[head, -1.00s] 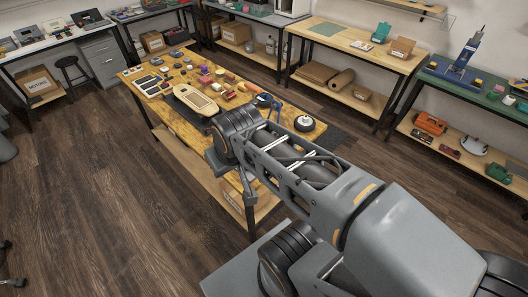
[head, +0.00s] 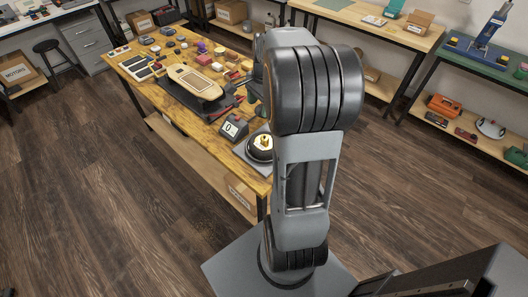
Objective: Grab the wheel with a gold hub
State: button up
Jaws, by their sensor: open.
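A black wheel with a gold hub (head: 262,144) lies flat near the right front corner of the wooden workbench (head: 215,130). It appears to rest on a grey plate next to a small box with a display reading 0 (head: 234,127). My arm rises just to the right of the wheel and covers the right end of the bench.
A beige board-like part on a dark stand (head: 195,80) lies mid-bench. Several small coloured parts and dark tools lie around it. A shelf bench with an orange case (head: 442,105) stands at right.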

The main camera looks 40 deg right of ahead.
jog(key=d+f+m+b, duration=0.1)
jog(key=d+f+m, duration=0.2)
jog(key=d+f, duration=0.15)
send_over(265, 138)
jog(key=shift+y, duration=0.3)
jog(key=f, duration=0.7)
jog(key=shift+d, duration=0.3)
jog(key=shift+w+a+f, duration=0.1)
jog(key=shift+a+f, duration=0.05)
jog(key=shift+f, duration=1.4)
jog(key=shift+a+f, duration=0.1)
jog(key=shift+f, duration=1.4)
grip_shut()
